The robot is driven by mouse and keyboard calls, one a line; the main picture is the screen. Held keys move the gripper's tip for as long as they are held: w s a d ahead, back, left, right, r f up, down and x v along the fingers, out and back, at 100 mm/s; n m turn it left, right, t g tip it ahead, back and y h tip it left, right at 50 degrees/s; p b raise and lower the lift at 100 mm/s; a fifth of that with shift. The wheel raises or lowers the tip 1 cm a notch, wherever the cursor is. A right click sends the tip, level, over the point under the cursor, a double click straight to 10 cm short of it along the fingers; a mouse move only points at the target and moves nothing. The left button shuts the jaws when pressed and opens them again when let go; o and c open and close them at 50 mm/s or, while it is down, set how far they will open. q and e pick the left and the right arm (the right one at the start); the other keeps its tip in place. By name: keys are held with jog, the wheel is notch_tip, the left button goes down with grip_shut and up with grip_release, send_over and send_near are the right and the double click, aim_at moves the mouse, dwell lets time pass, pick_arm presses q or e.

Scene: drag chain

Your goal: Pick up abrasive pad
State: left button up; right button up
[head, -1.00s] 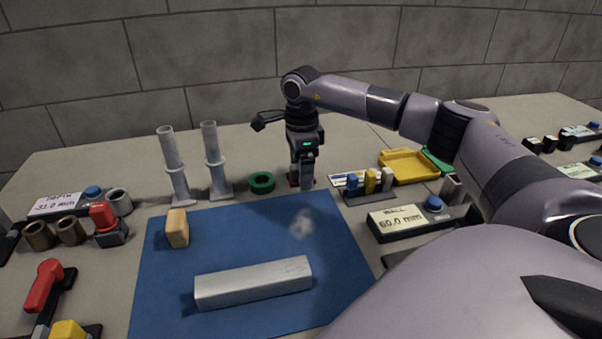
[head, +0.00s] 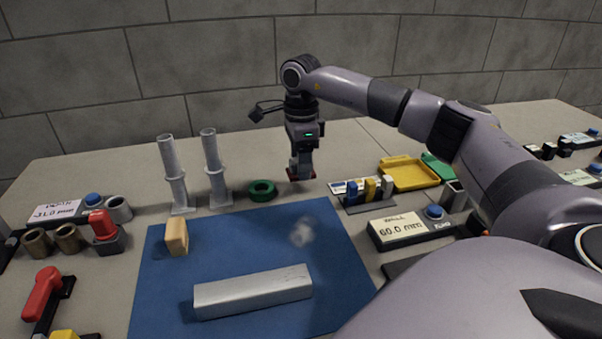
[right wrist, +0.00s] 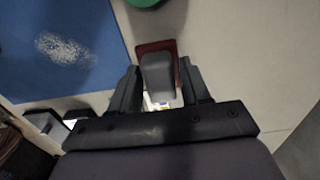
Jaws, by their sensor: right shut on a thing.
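The abrasive pad, a dark red flat piece with a grey block on it, shows in the right wrist view (right wrist: 153,46). In the head view only small red parts of the pad (head: 293,174) show around the fingertips. My right gripper (head: 300,172) points down behind the blue mat, to the right of the green ring. In the right wrist view its two fingers (right wrist: 160,88) stand on either side of the grey block, shut on it. Whether the pad is clear of the table is hard to tell. My left gripper is not in view.
The green ring (head: 261,190) and two grey flanged posts (head: 214,165) stand to the left. The blue mat (head: 350,270) holds a metal bar (head: 252,291) and a tan block (head: 176,236). A rack of colored pieces (head: 368,195) and a yellow tray (head: 408,174) are at the right.

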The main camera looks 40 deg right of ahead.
notch_tip(320, 180, up, 16)
jog(key=p, duration=0.1)
jog(key=shift+r+p, duration=0.25)
jog(key=shift+p, duration=0.05)
jog(key=o, duration=0.5)
jog(key=c, duration=0.4)
jog(key=shift+f, duration=0.1)
